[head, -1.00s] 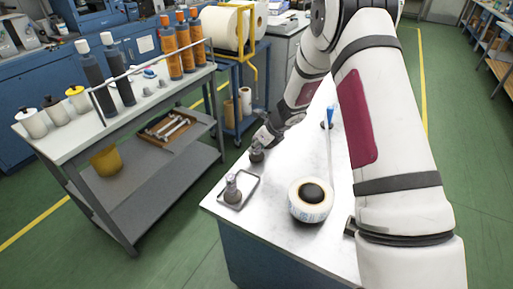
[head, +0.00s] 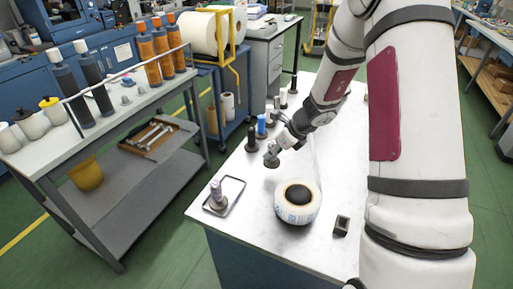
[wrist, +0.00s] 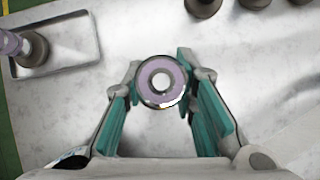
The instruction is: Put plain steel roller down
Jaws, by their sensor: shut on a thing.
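My gripper (wrist: 160,90) is shut on a roller (wrist: 162,82), seen end-on in the wrist view, with a shiny steel rim, a lilac-tinted ring and a pale centre. In the head view the held roller (head: 271,157) looks grey and short, at the end of my gripper (head: 278,148). It is over the white tabletop (head: 255,215), behind and left of the tape roll. I cannot tell whether its lower end touches the table. A shallow metal tray (head: 237,190) lies at the table's left corner, with another roller (head: 217,196) standing in it. The tray (wrist: 75,68) also shows in the wrist view.
A white tape roll (head: 297,212) and a small dark block (head: 342,226) sit in front of my gripper. A black roller (head: 251,140) and a blue roller (head: 262,126) stand in a row behind it with several others. The tabletop between tray and tape roll is clear.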

